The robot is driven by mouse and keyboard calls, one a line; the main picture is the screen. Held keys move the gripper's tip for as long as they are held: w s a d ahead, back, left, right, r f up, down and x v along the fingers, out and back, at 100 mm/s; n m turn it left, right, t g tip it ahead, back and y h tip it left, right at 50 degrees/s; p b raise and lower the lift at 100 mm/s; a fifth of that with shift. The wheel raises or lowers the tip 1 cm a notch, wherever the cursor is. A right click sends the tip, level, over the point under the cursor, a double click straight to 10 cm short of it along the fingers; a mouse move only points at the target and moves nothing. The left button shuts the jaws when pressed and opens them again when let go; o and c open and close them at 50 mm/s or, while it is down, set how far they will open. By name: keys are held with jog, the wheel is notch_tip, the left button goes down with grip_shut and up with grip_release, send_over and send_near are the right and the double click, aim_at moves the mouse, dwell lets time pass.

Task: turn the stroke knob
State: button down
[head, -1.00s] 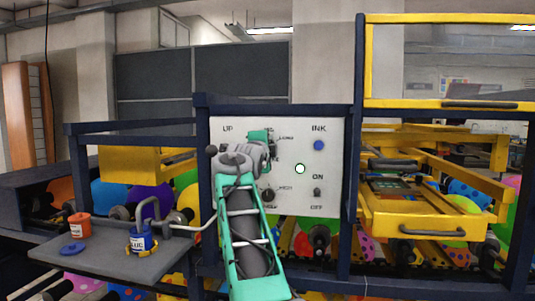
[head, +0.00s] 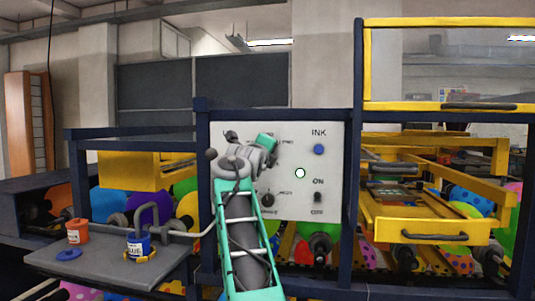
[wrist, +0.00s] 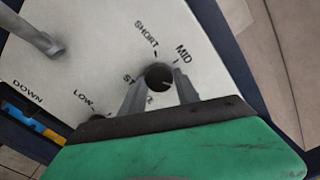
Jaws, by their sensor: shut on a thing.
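The stroke knob (wrist: 159,77) is a round black knob on the white panel, with the words SHORT and MID beside it in the wrist view. Part of its STROKE label is covered by a finger. My gripper (wrist: 160,88) has one grey finger on each side of the knob and is shut on it. Where the knob's pointer stands is too small to tell. In the head view my gripper (head: 266,142) is a tilted green block at the upper part of the panel (head: 290,180), and it hides the knob there.
A blue INK button (head: 319,149), an ON/OFF switch (head: 317,197) and a lower black knob (head: 267,199) are on the same panel. A grey lever (wrist: 35,30) sticks out near DOWN. A grey shelf (head: 105,270) at the left holds an orange cup (head: 77,232) and a blue cup (head: 138,245).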

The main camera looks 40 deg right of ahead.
dwell(0.3)
jog(key=c, duration=0.9)
grip_release()
jog(key=b+v, duration=0.2)
jog(key=v, duration=0.5)
jog(key=shift+s+a+b, duration=0.2)
jog(key=shift+a+b, duration=0.1)
jog(key=shift+a, duration=0.1)
